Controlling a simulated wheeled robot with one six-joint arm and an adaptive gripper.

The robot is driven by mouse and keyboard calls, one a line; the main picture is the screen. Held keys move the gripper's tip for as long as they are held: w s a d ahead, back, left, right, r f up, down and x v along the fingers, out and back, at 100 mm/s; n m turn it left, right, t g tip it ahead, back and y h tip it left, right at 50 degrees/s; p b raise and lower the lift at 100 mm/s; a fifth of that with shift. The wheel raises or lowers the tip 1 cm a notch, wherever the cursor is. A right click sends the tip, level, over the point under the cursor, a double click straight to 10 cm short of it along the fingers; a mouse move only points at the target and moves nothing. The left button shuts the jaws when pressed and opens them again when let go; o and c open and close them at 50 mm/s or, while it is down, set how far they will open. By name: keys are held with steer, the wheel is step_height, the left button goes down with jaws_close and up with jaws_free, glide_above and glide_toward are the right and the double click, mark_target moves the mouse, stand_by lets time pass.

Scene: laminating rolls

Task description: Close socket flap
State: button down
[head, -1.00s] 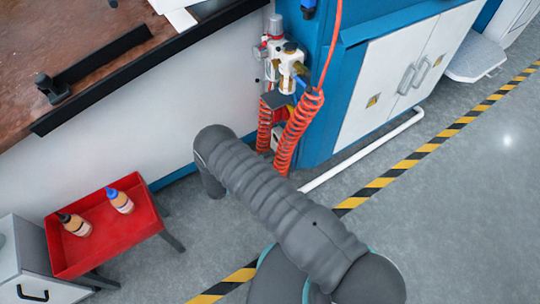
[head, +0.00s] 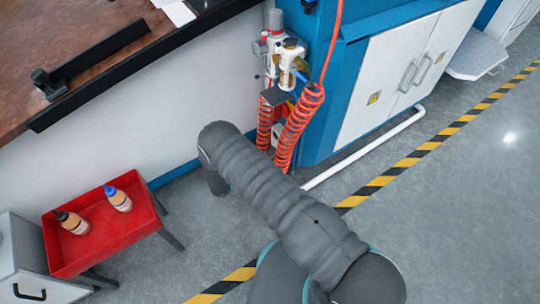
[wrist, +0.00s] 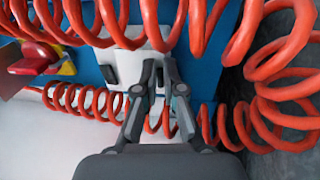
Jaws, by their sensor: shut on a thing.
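The socket (wrist: 128,42) is a pale grey-white box on the blue panel in the wrist view, with a dark patch on its left part. Its light flap (wrist: 158,62) shows around my fingertips; how far it stands open I cannot tell. My gripper (wrist: 160,68) has both fingers close together at the socket, shut on what looks like the flap's edge. The fingertips partly cover it. In the head view, my arm hides the gripper, and only a small pale part of the socket (head: 277,132) shows behind the coils.
Red coiled hoses (wrist: 265,70) hang around the gripper and pass in front of the socket. A red and yellow switch (wrist: 42,60) sits to its left. A red tray (head: 130,232) with two bottles stands at the lower left. Open floor lies to the right.

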steer(key=shift+w+d+f+h+b, duration=0.15)
steer(key=shift+h+b, duration=0.15)
steer(key=shift+b, duration=0.15)
steer(key=c, duration=1.2)
jaws_free()
steer(key=shift+d, duration=0.1)
steer(key=shift+c, duration=0.2)
steer(key=v, duration=1.2)
steer(key=shift+f, duration=0.15)
